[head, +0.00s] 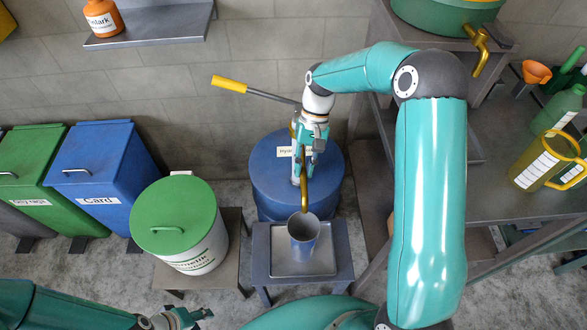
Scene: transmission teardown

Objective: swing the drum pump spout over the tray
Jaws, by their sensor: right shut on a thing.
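The blue drum (268,190) stands against the back wall, with a label partly hidden by my arm. Its pump has a grey lever with a yellow grip (229,84) pointing up left. The brass spout (307,199) hangs down at the drum's front. My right gripper (301,172) is shut on the spout. The spout's lower end appears just above the mouth of a grey-blue cup (303,247). The cup stands on the metal tray (325,263) in front of the drum. My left gripper (193,318) is low at the bottom edge, away from the drum; its jaw opening is unclear.
A white keg with a green lid (174,215) stands on a low stand left of the tray. Blue (95,170) and green (25,165) bins are further left. A workbench (500,185) on the right holds a yellow jug (540,165) and a green can.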

